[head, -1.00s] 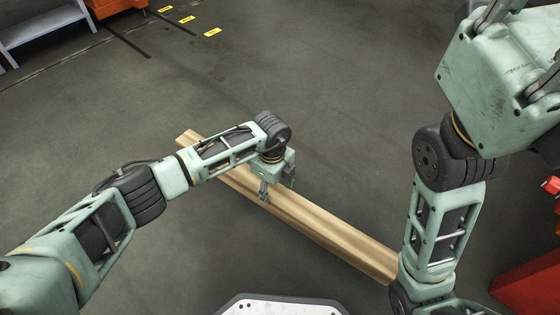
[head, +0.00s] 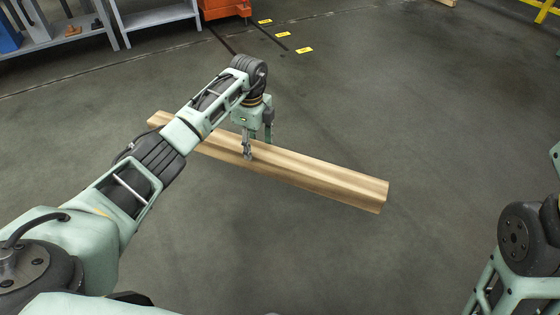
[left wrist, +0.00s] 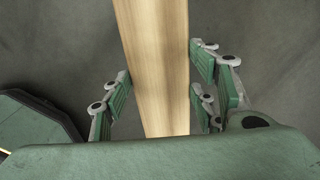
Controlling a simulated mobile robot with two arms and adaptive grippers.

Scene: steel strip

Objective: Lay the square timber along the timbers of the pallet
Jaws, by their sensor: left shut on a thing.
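The square timber (head: 310,176) is a long pale wooden beam, slanting from upper left to lower right across the middle of the head view. My left gripper (head: 250,152) is shut on it near its middle, and my forearm hides part of its left stretch. In the left wrist view the timber (left wrist: 158,60) runs between the green finger pads, which lie along both its sides. The timber appears to be held above the floor. The pallet cannot be made out. Only links of my right arm show at the right edge; its fingers are out of the picture.
Grey shelving (head: 160,16) and an orange unit (head: 222,8) stand at the top left. Yellow floor labels (head: 304,50) lie near them. A small wooden piece (head: 443,2) is cut off at the top edge, and a yellow rail (head: 541,6) is at top right. The grey floor between is clear.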

